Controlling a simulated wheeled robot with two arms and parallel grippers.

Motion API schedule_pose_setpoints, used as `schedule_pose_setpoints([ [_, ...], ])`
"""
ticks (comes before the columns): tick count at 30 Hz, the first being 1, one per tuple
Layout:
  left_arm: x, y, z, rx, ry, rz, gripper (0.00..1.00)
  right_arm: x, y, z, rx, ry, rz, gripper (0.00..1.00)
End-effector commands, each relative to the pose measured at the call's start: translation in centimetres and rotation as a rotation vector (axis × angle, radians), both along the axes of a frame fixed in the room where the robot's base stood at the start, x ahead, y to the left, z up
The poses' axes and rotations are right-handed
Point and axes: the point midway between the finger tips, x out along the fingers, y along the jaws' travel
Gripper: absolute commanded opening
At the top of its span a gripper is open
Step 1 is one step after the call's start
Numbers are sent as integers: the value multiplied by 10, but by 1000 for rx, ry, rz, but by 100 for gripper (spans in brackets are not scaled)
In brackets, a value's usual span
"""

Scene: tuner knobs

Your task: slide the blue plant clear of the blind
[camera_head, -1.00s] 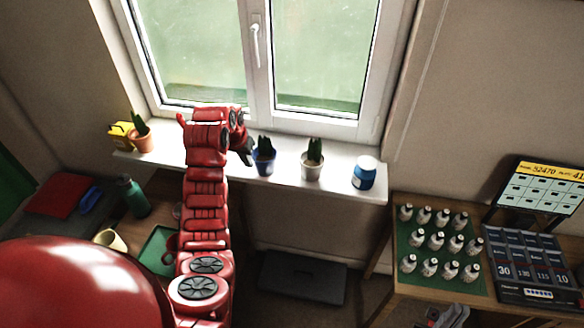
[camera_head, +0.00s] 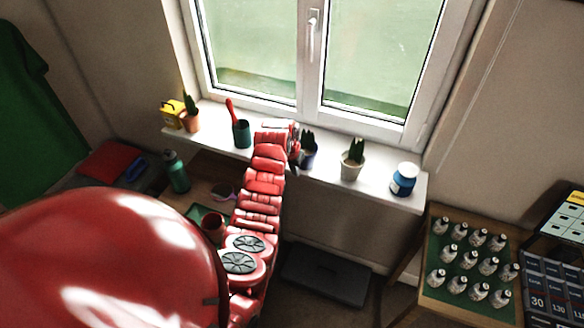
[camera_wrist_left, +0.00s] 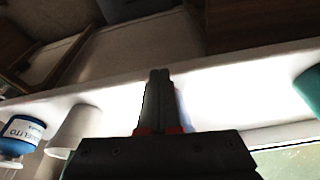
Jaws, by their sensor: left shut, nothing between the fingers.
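The blue plant is a dark green plant in a blue pot (camera_head: 309,154) on the white window sill, in the head view. It stands upright, and its left side is partly hidden by my left gripper (camera_head: 294,150). The gripper is at the pot's left side, close to it; I cannot tell whether they touch. In the left wrist view the fingers (camera_wrist_left: 158,75) are shut and empty over the bright sill; the blue pot does not show clearly there. No blind can be made out at the window (camera_head: 315,60). My right gripper is not in view.
On the sill (camera_head: 330,176), a white potted plant (camera_head: 353,160) and a blue jar (camera_head: 404,179) stand to the right. A green cup with a red handle (camera_head: 241,133), a terracotta pot (camera_head: 190,120) and a yellow box (camera_head: 173,113) stand to the left.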

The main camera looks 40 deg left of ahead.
Motion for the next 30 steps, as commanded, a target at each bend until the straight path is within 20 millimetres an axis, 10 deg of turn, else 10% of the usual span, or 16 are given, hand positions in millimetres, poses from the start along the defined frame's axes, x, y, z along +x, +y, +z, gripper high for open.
schedule_pose_setpoints([
  [30,27,2,-4,0,-3,0,0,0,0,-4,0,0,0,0],
])
